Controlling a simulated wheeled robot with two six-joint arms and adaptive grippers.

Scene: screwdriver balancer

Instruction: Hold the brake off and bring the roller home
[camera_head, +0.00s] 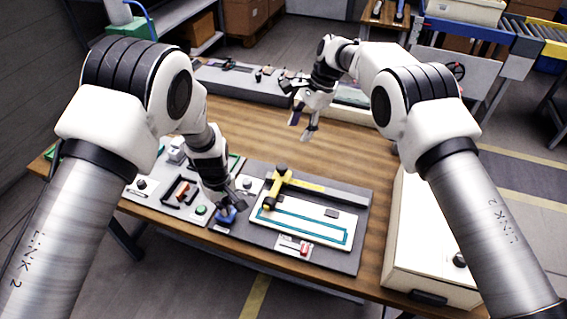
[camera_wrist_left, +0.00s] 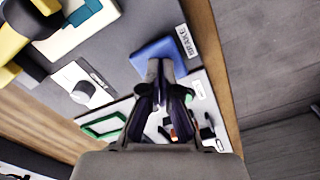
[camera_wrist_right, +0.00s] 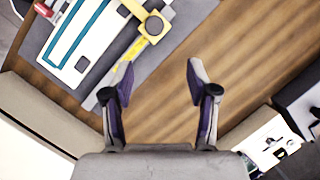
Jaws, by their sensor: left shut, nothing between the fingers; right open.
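The blue brake pad (camera_head: 229,219), with a BRAKE label beside it in the left wrist view (camera_wrist_left: 150,48), lies at the left edge of a dark grey board. My left gripper (camera_head: 226,209) is shut and empty, its tips at the pad; whether they press it down I cannot tell. The likely roller, a yellow arm with black knobs (camera_head: 275,189), reaches over the left end of a white plate with a teal outline (camera_head: 335,238). It also shows in the right wrist view (camera_wrist_right: 153,26). My right gripper (camera_head: 302,128) is open and empty above the table, behind the board.
A yellow-marked rail (camera_head: 315,188) runs along the board's back. A panel with a green button (camera_head: 201,210) and a black handle stands left of the board. A small red part (camera_head: 303,249) sits at the front. A cream cabinet (camera_head: 415,240) stands right. Bare wood lies behind the board.

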